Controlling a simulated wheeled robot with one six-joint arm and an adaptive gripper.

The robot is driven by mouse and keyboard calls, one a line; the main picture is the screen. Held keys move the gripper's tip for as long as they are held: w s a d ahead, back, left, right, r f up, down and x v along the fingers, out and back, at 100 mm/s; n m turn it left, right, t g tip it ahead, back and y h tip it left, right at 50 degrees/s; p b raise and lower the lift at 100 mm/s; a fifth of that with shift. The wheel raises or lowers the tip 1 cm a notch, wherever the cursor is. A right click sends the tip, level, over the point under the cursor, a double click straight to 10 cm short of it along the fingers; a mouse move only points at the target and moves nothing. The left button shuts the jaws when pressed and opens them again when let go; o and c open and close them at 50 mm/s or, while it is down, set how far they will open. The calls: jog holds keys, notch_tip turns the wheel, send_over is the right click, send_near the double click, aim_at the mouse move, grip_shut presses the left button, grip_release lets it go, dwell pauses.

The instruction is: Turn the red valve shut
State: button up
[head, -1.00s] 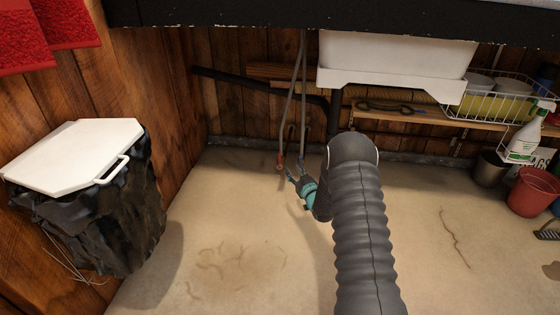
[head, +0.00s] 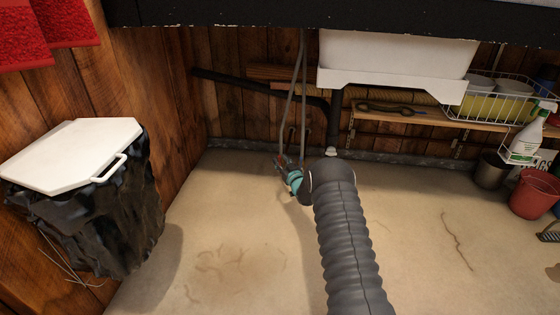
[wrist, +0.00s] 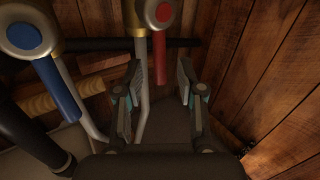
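The red valve (wrist: 159,55) shows in the wrist view, top centre, with a red-centred round cap and a red lever hanging down the picture beside a brass and grey pipe. My gripper (wrist: 158,68) is open, with one finger on each side of the lever's lower end in the picture. I cannot tell whether the lever is at finger depth; I see no contact. In the head view my gripper (head: 281,163) is near the lower ends of two thin pipes (head: 296,95), and it and my arm hide the red valve there.
A blue valve (wrist: 55,85) with a blue lever is left of the red one in the wrist view. A wooden wall (wrist: 265,75) is close on the right there. A white sink (head: 395,55) hangs above. A white-lidded black bin (head: 75,155) stands left; the middle floor is clear.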

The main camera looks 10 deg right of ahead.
jog(key=shift+x, duration=1)
jog(key=shift+c, duration=0.2)
grip_shut()
